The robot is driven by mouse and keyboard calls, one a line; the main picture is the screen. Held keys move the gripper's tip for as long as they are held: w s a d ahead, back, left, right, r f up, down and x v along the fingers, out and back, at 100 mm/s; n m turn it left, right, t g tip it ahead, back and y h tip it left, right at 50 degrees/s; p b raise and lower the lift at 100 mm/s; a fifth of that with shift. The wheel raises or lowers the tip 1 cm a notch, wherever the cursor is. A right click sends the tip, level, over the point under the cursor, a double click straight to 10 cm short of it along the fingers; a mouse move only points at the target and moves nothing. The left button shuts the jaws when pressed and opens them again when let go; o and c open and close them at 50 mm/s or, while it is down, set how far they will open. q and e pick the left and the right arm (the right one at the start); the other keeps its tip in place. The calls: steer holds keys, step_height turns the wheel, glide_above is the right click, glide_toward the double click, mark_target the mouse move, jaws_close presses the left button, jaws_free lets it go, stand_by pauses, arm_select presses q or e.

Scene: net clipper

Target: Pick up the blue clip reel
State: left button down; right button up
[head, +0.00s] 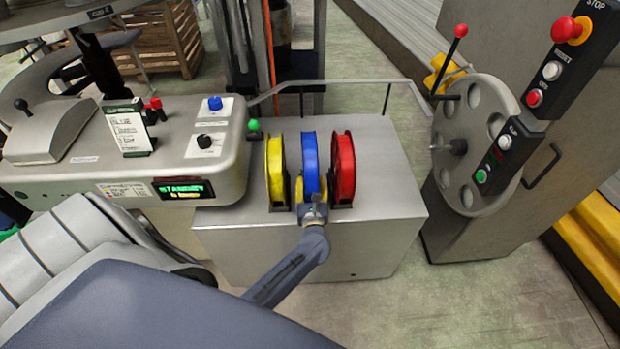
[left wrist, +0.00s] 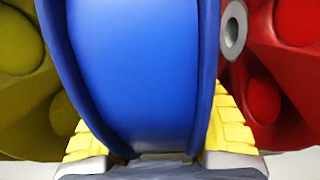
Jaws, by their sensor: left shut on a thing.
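The blue clip reel (head: 310,160) stands upright between the yellow reel (head: 275,170) and the red reel (head: 344,168) on the grey metal box. My left gripper (head: 312,192) is at the near side of the blue reel, shut on it. In the left wrist view the blue reel (left wrist: 135,75) fills the middle, with yellow ridged fingertips (left wrist: 155,135) on both sides of its lower part. Whether the reel's bottom is lifted off its stand is hidden behind the gripper. My right gripper does not show.
The grey box (head: 370,205) has bare top around the reels. The yellow and red reels stand close on either side. A machine with a display (head: 182,188) is at the left, and a control panel (head: 515,140) with a round disc (head: 477,100) is at the right.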

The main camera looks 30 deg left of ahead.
mark_target(310, 150)
arm_select(q)
step_height(310, 150, up, 20)
stand_by(0.6)
stand_by(0.5)
